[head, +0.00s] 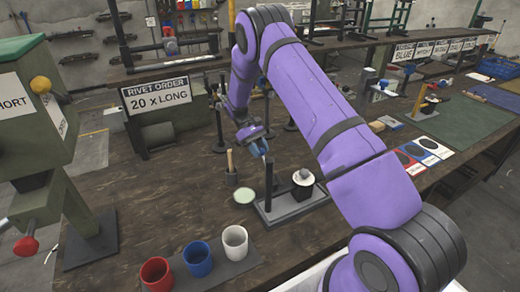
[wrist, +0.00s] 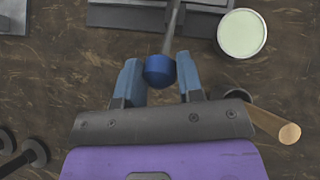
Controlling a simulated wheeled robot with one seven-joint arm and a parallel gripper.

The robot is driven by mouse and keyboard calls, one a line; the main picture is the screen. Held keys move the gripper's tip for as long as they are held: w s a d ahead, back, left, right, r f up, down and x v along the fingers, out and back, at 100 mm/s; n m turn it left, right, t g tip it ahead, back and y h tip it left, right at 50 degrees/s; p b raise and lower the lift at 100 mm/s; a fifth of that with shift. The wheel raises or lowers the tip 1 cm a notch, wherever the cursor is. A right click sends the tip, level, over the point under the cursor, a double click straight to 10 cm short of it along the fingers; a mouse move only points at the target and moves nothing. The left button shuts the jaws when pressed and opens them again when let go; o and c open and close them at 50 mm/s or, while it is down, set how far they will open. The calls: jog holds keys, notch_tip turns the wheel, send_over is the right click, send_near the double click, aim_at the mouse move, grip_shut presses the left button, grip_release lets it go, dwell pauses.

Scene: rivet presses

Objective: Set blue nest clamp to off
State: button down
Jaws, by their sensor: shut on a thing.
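The blue ball knob (wrist: 160,71) of the nest clamp sits between my fingers in the wrist view, with its grey lever (wrist: 172,28) running up to a grey base plate at the top edge. My gripper (wrist: 159,64) is shut on this knob. In the head view my gripper (head: 258,143) is above the near-middle of the bench, and the lever (head: 268,172) stands roughly upright below it, on the grey base (head: 292,205). A black nest block with a pale top (head: 303,178) stands on the same base. The fingers partly hide the knob in the head view.
A pale green round dish (head: 245,196) and a pot with a wooden handle (head: 231,173) stand left of the base. Red (head: 157,273), blue (head: 198,259) and white (head: 236,242) cups stand in front. A green press (head: 40,130) is at left.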

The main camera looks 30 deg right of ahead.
jog(key=shift+w+f, duration=0.1)
jog(key=c, duration=0.8)
grip_release()
jog(key=v, duration=0.7)
jog(key=shift+w, duration=0.25)
jog(key=shift+s, duration=0.1)
